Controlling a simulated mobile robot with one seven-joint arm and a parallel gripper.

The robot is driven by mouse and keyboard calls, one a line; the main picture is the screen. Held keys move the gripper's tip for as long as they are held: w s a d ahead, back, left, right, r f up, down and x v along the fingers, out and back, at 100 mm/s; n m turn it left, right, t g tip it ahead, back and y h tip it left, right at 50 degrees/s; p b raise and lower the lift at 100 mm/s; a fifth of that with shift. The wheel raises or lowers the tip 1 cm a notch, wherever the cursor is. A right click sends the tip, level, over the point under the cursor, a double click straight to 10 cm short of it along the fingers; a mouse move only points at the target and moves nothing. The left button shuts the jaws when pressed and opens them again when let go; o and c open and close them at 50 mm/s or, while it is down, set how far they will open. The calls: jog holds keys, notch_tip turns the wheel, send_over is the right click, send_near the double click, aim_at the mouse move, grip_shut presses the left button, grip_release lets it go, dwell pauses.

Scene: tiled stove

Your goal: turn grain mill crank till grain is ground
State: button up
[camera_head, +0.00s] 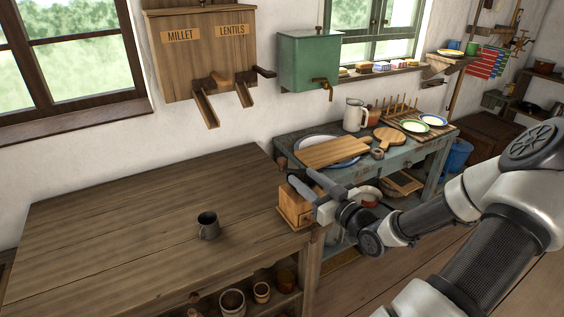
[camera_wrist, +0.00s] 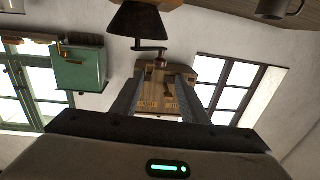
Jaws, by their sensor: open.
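The grain mill (camera_head: 291,205) is a small wooden box at the right end of the brown table, partly hidden behind my gripper in the head view. In the wrist view, which is upside down, its dark hopper (camera_wrist: 140,20) hangs from the top edge. The crank (camera_wrist: 150,48) is a thin dark bar beyond the hopper with a small knob end. My gripper (camera_head: 308,184) is open beside the mill. In the wrist view, its two fingers (camera_wrist: 160,88) stand apart, with the crank's knob end just past the fingertips. I cannot tell whether they touch it. Any grain inside is hidden.
A grey mug (camera_head: 208,226) stands on the table (camera_head: 110,220). A wall dispenser (camera_head: 205,55) labelled millet and lentils hangs behind, with a green tank (camera_head: 305,62) beside it. A blue-grey side table (camera_head: 400,160) with boards and plates is at the right. The table's left is clear.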

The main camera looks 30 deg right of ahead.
aim_at(285, 163)
jog(key=w, duration=1.1)
jog(key=shift+w+a, duration=0.35)
jog(key=shift+c, duration=0.4)
grip_shut()
